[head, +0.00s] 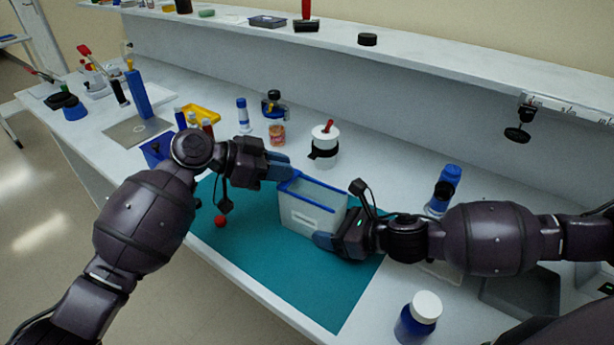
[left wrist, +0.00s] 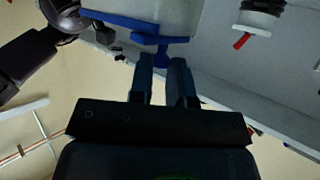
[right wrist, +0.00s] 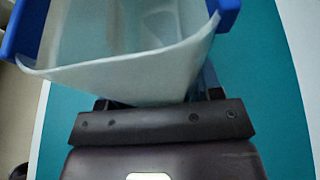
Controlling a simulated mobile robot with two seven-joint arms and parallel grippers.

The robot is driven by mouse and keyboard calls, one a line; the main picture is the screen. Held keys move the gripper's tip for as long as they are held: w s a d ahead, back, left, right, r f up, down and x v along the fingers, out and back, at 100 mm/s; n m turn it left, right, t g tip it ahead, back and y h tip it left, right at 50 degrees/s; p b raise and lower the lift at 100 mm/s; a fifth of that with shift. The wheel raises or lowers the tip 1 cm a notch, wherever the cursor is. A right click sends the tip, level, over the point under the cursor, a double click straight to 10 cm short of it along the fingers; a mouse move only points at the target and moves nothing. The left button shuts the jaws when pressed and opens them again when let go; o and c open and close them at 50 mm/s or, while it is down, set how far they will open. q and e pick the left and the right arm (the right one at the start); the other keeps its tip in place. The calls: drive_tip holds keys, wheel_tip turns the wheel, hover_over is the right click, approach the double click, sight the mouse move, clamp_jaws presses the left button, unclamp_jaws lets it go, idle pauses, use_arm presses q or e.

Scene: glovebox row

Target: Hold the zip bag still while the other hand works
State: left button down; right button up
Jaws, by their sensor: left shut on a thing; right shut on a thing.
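The zip bag (head: 312,208) is a translucent whitish pouch with a blue rim, standing upright on the teal mat (head: 330,290). Its mouth is open at the top. My left gripper (head: 286,176) is at the bag's upper left and shut on the blue zip slider (left wrist: 162,57) at the end of the rim. My right gripper (head: 326,240) is low at the bag's right side and shut on the bag. In the right wrist view the bag (right wrist: 120,80) hides most of the fingertips and I see into its open mouth.
A small red ball (head: 220,221) lies on the mat to the left. A white jar with a black band (head: 324,147) stands behind the bag. A blue bottle with a white lid (head: 418,318) stands at front right. The mat's front part is clear.

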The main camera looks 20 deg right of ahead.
use_arm(q)
drive_tip(key=shift+w+a, duration=0.35)
drive_tip(key=shift+w, duration=0.1)
drive_tip(key=c, duration=1.1)
unclamp_jaws()
drive_tip(key=shift+o, duration=0.2)
drive_tip(key=shift+a, duration=0.1)
drive_tip(key=v, duration=1.1)
drive_tip(key=shift+a+r, duration=0.15)
drive_tip(key=shift+a, duration=0.2)
use_arm(e)
drive_tip(key=o, duration=1.2)
